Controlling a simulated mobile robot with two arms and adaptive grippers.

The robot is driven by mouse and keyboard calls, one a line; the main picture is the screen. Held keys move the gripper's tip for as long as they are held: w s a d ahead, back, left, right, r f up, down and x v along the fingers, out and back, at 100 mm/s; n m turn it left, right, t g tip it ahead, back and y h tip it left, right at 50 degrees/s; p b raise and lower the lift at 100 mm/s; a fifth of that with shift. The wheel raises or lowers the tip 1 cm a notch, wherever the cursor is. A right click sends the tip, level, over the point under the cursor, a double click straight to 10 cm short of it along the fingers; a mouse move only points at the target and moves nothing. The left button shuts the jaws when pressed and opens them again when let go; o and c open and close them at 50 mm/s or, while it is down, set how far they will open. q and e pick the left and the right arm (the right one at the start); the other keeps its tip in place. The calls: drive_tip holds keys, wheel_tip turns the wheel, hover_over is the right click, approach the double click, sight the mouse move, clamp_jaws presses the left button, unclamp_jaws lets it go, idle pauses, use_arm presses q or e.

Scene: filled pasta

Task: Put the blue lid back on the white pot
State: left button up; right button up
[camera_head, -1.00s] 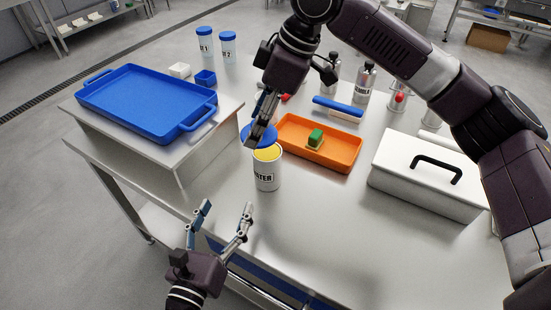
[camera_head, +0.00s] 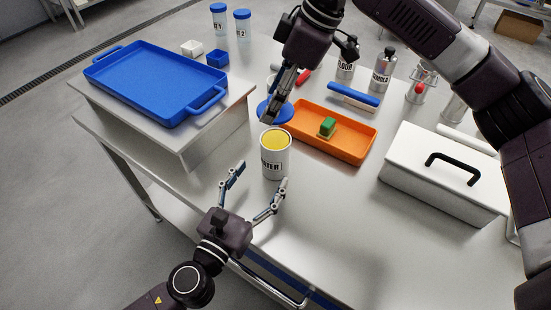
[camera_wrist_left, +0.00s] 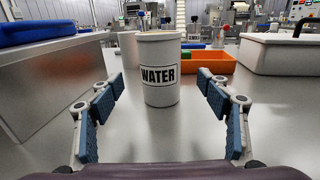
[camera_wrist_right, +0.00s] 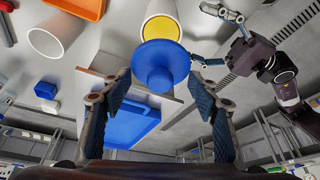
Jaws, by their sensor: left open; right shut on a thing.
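The white pot (camera_head: 273,163), labelled WATER, stands upright and uncovered on the table, with yellow inside. It also shows in the left wrist view (camera_wrist_left: 160,90). The blue lid (camera_head: 266,109) is in my right gripper (camera_head: 273,116), just behind the pot's rim in the head view. In the right wrist view the lid (camera_wrist_right: 148,55) is a disc with its knob toward my right fingers, beside the pot's yellow opening. My left gripper (camera_head: 257,178) is open and empty, its fingers spread just in front of the pot. The exact gap between lid and rim is unclear.
An orange tray (camera_head: 352,150) with a green-topped block (camera_head: 327,127) lies right of the pot. A white box (camera_head: 445,175) with a black handle stands further right. A blue tray (camera_head: 150,85) rests on a raised metal stand at left. The front table is clear.

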use_arm(q)
drive_tip(key=x, duration=0.8)
drive_tip(key=shift+c, duration=0.6)
drive_tip(key=c, duration=1.7)
use_arm(e)
hover_over(269, 138)
drive_tip(key=d, duration=0.1)
drive_tip(key=shift+s+d+f, duration=0.15)
drive_tip(key=shift+f, duration=2.35)
drive_tip(key=shift+f, duration=0.85)
drive_tip(key=shift+f, duration=0.65)
